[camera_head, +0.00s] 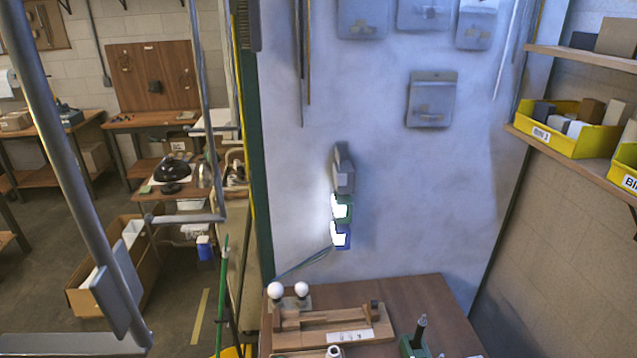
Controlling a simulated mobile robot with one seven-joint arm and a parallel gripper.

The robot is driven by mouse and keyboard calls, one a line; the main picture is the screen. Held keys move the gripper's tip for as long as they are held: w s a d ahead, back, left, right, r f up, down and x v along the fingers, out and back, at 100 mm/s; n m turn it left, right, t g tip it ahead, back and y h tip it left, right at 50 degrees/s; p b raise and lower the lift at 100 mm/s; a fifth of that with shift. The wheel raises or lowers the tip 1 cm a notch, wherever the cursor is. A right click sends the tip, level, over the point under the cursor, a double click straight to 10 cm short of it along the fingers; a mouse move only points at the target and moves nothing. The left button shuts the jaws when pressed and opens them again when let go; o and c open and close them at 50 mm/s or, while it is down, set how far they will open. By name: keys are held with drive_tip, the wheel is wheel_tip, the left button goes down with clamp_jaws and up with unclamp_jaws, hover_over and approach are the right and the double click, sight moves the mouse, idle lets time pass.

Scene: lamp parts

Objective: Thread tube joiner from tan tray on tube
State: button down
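My gripper is not in view. A brown table (425,290) shows at the bottom centre. A tan wooden piece with raised blocks (290,340) lies on it and carries a white label (350,336). I cannot tell if this is the tan tray. A small round white part with a dark opening (333,352) is cut by the bottom edge; I cannot tell if it is the tube joiner. A dark upright rod (421,330) stands at a green block (414,347) on the right. I cannot make out which thing is the tube.
Two white balls (288,290) sit at the table's back left. Grey, green and blue boxes (342,205) hang on the pale wall panel. Thick grey metal bars (75,170) cross the left side near the camera. Yellow bins (568,130) stand on a right shelf.

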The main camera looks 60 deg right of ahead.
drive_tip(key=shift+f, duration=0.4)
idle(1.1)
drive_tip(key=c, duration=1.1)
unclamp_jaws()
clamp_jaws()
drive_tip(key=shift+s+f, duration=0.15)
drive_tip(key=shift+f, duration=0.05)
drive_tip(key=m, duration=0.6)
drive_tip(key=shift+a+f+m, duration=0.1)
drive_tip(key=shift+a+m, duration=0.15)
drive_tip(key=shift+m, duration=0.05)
